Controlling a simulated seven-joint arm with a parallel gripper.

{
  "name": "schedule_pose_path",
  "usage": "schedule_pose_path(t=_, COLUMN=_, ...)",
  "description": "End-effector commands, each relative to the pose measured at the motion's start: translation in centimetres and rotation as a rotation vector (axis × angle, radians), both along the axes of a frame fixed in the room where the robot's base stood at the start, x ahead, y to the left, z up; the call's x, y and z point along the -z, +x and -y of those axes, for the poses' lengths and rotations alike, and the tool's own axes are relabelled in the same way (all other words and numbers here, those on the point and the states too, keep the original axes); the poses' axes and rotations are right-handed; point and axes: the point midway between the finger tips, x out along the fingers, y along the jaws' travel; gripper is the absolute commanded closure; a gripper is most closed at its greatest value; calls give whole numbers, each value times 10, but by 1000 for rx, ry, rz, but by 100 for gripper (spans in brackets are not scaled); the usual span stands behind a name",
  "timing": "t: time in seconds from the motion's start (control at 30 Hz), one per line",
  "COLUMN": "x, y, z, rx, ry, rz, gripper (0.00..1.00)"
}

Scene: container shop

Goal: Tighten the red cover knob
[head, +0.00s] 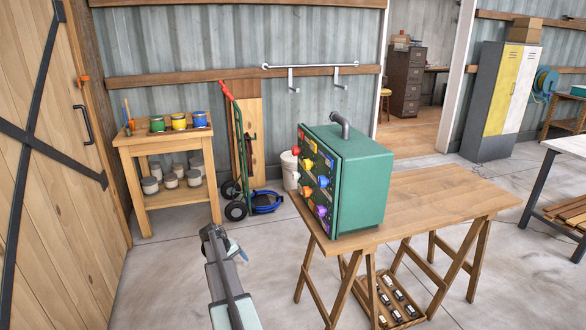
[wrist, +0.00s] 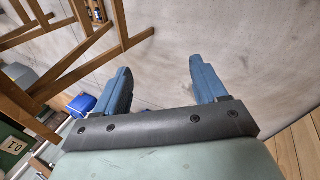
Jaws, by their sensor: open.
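A green box (head: 362,187) stands on the wooden trestle table. Its left-facing panel carries several small coloured knobs, among them yellow (head: 308,165), blue (head: 323,181) and purple (head: 320,211) ones. No knob shows clearly in the wrist view.
The trestle table (head: 430,200) has splayed legs and a low tray (head: 400,301) of small items. A wooden stand (head: 163,140) with paint pots is behind left, with a hand truck (head: 240,150) beside it. A plank door (head: 60,200) is at left. Bare floor surrounds my gripper.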

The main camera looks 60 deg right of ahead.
Motion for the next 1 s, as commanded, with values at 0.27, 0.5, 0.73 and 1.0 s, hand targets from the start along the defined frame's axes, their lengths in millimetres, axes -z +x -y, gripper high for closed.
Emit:
schedule_pose_path(t=0.27, x=-149, y=27, z=178, rx=-79, ry=-261, rz=-238, gripper=29)
schedule_pose_path(t=0.5, x=-270, y=53, z=272, rx=-238, ry=-394, rz=-705, gripper=29)
schedule_pose_path(t=0.73, x=-329, y=51, z=296, rx=-366, ry=-315, rz=-1216, gripper=29)
schedule_pose_path(t=1.0, x=-350, y=40, z=287, rx=-493, ry=-91, rz=-1503, gripper=29)
